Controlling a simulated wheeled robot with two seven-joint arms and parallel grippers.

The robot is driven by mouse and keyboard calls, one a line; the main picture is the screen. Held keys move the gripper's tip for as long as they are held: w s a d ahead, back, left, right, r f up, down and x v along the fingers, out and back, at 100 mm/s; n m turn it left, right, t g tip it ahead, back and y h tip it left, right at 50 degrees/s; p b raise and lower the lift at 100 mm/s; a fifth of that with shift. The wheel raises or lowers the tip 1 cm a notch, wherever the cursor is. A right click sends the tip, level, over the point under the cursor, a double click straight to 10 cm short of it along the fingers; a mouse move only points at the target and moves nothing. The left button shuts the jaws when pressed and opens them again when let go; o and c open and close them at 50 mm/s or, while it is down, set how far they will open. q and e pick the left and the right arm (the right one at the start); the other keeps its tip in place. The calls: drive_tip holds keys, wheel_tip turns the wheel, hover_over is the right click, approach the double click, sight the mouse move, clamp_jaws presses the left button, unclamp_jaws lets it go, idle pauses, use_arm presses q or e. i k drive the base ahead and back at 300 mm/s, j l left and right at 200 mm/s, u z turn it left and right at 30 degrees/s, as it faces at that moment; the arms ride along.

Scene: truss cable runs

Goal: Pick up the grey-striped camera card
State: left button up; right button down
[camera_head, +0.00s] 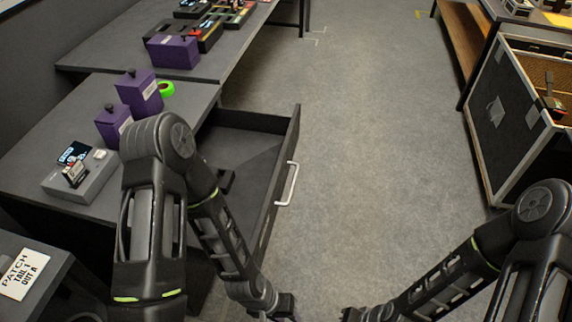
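A grey box with a small dark screen (74,153) stands on the near desk at the left. A small dark card with pale and reddish marks (75,173) stands tilted on or in its top; I cannot tell whether its stripe is grey. My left arm comes in from the left, between the desk and the bottom edge, and its gripper (278,308) points down at the bottom middle, far from the card. My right gripper (355,315) is at the bottom edge, right of the left one. Both are small and partly cut off, so their finger state is unclear.
The desk drawer (291,130) is pulled open beside my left arm. Purple boxes (139,93), green tape (166,89) and pedals (236,12) sit on the desks. A sign (23,273) is at lower left, an open case (507,130) at right. The middle floor is clear.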

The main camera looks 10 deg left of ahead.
sight(76, 173)
drive_tip(key=u, duration=1.95)
drive_tip(key=k+j+u, duration=0.15)
drive_tip(key=u, duration=0.45)
